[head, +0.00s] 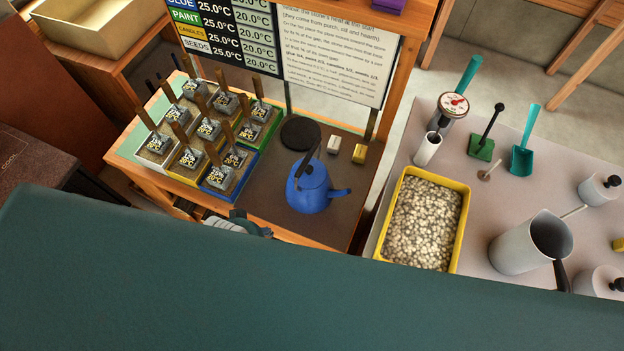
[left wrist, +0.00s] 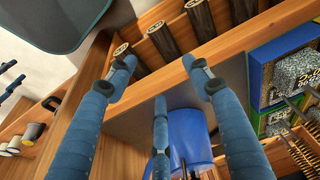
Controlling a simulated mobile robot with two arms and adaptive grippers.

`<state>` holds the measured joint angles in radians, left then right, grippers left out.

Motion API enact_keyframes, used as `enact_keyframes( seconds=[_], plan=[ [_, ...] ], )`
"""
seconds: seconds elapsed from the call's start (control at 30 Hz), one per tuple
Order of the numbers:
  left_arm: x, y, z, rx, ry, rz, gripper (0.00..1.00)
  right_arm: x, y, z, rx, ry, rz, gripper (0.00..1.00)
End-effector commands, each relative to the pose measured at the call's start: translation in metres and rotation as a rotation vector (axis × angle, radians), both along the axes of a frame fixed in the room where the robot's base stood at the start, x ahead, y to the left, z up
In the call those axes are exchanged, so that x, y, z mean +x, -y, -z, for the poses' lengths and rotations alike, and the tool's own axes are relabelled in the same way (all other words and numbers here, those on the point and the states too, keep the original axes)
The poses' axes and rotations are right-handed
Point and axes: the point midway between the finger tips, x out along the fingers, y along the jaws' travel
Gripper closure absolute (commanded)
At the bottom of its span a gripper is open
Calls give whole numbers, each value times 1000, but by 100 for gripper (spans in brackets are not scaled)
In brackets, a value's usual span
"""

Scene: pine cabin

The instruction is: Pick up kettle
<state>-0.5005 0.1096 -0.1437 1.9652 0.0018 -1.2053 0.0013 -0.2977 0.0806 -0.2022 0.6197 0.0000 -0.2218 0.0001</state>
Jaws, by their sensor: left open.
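The blue kettle (head: 308,189) stands upright on the dark front part of the wooden bench in the head view, with its dark handle on top and its spout to the right. In the left wrist view the blue kettle body (left wrist: 185,132) shows low in the middle, partly hidden behind a finger. My left gripper (head: 240,224) is at the bench's front edge, left of the kettle and apart from it, largely hidden by my own body. The left wrist view shows the left gripper (left wrist: 163,85) with fingers spread and nothing between them. My right gripper is not in view.
Several labelled blocks with wooden handles (head: 208,130) fill coloured trays left of the kettle. A black round plate (head: 300,133) lies behind it. A yellow tray of pebbles (head: 463,225) and a metal jug (head: 515,250) stand on the right table. Logs (left wrist: 162,40) sit in a shelf.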

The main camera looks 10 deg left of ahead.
Motion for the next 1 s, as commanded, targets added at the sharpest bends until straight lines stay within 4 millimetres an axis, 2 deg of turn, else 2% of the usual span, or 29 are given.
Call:
enact_keyframes(
  seconds=[0.03, 0.27, 0.33, 0.4, 0.5, 0.8, 0.9, 1.0],
  plan=[
    [3, 1, -19, -3, 12, 0, 49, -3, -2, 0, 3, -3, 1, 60],
    [17, 14, -94, -39, 54, 9, 49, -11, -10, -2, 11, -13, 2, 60],
    [28, 29, -122, -74, 74, 27, 49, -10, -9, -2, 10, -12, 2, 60],
    [39, 47, -139, -116, 84, 54, 49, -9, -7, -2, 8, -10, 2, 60],
    [54, 70, -152, -163, 88, 89, 49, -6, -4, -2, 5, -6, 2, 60],
    [101, 130, -175, -262, 54, 205, 49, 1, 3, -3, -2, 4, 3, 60],
    [121, 143, -182, -267, 19, 239, 49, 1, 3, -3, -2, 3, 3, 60],
    [141, 147, -191, -253, -28, 253, 49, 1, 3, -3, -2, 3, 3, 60]
  ],
)
